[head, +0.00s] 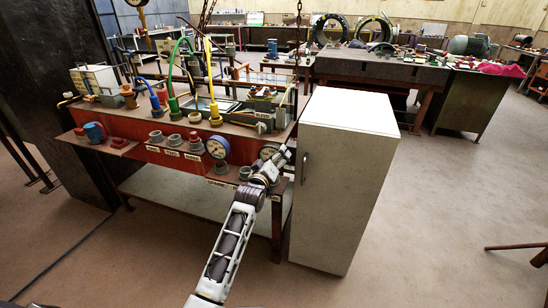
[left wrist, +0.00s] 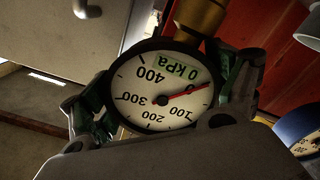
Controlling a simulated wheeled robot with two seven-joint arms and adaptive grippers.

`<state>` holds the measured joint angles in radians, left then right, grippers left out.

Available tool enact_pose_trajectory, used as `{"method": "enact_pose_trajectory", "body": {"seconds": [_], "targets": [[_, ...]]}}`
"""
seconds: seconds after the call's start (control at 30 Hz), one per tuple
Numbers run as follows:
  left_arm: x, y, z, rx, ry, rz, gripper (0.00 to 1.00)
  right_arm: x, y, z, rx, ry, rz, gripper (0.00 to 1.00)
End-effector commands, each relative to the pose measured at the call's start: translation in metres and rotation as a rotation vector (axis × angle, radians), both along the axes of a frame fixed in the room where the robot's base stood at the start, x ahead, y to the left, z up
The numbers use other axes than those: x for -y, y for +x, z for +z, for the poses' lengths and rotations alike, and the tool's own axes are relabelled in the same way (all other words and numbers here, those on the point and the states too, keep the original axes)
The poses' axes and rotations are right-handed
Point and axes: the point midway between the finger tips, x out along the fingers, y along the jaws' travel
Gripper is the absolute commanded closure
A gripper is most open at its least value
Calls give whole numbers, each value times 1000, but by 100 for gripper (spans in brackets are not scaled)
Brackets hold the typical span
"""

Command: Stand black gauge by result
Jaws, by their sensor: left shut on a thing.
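The black gauge (left wrist: 150,92) has a black rim, a white face with a red needle, a green 0 kPa label and a brass stem (left wrist: 201,17). In the left wrist view its face appears upside down. My left gripper (left wrist: 165,98) is shut on it, with a finger on each side of the rim. In the head view the left gripper (head: 270,168) is at the right end of the red bench front, and the gauge (head: 268,152) shows partly behind it. A blue-rimmed gauge (head: 218,147) stands to its left. My right gripper is not in view.
The bench's red front (head: 145,153) carries white labels, too small to read surely, and several grey round fittings. Hoses and coloured fittings crowd the bench top. A white cabinet (head: 340,190) stands close on the right. The floor right of it is open.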

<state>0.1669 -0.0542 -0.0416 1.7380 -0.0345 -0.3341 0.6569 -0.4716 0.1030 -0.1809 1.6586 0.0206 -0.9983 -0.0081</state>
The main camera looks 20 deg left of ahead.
Motion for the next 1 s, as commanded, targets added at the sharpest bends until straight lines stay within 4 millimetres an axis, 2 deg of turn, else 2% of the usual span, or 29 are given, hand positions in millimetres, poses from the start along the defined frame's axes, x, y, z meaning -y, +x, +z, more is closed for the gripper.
{"method": "enact_pose_trajectory", "body": {"seconds": [0.7, 0.73, 0.8, 1.0], "targets": [[0, 0, -9, 2, -1, 0, 48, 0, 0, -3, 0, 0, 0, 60], [0, 0, -9, 3, -1, 0, 9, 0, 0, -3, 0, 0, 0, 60], [0, 0, -9, 3, -1, 0, 0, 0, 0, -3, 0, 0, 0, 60], [0, 0, -10, 1, -1, 0, 0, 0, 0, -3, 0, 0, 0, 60]]}}
